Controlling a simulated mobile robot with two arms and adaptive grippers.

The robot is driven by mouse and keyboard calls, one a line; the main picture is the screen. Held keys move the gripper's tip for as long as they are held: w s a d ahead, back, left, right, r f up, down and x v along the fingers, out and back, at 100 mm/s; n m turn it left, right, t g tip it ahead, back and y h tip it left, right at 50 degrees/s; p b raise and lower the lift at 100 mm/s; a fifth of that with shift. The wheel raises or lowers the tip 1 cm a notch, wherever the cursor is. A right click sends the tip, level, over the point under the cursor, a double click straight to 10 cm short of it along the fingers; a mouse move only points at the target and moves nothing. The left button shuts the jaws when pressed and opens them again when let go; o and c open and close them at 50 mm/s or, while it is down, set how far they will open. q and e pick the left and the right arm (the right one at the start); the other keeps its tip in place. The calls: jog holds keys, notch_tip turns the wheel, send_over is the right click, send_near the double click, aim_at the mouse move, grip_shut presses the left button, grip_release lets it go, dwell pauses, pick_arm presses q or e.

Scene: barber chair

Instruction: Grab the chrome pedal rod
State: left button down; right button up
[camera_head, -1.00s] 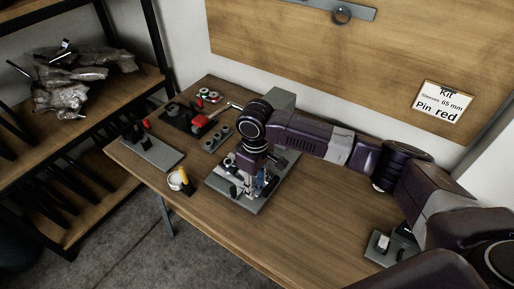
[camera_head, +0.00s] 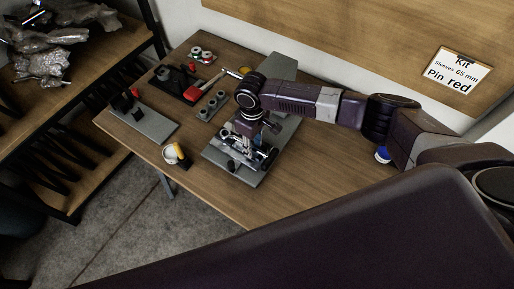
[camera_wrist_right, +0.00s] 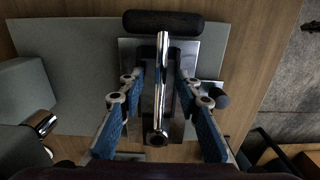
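The chrome pedal rod (camera_wrist_right: 161,75) stands out in the right wrist view as a shiny bar running up the middle, with a round end near the bottom. It is on a metal pedal assembly with a black padded bar (camera_wrist_right: 175,22) at its far end. My right gripper (camera_wrist_right: 160,84) has its blue-padded fingers on either side of the rod, open, with visible gaps to it. In the head view my right gripper (camera_head: 248,150) is over the assembly on a grey plate (camera_head: 247,176); the rod is hard to pick out there. My left gripper is not in view.
The wooden table (camera_head: 314,165) also holds a red-handled tool (camera_head: 194,94), a grey block with round parts (camera_head: 213,105), a grey plate with black and red parts (camera_head: 152,123) and a yellow-and-white roll (camera_head: 174,154). A shelf stands left. My dark arm link covers the lower front.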

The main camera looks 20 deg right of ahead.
jog(key=shift+f, duration=0.3)
jog(key=c, duration=0.3)
grip_shut()
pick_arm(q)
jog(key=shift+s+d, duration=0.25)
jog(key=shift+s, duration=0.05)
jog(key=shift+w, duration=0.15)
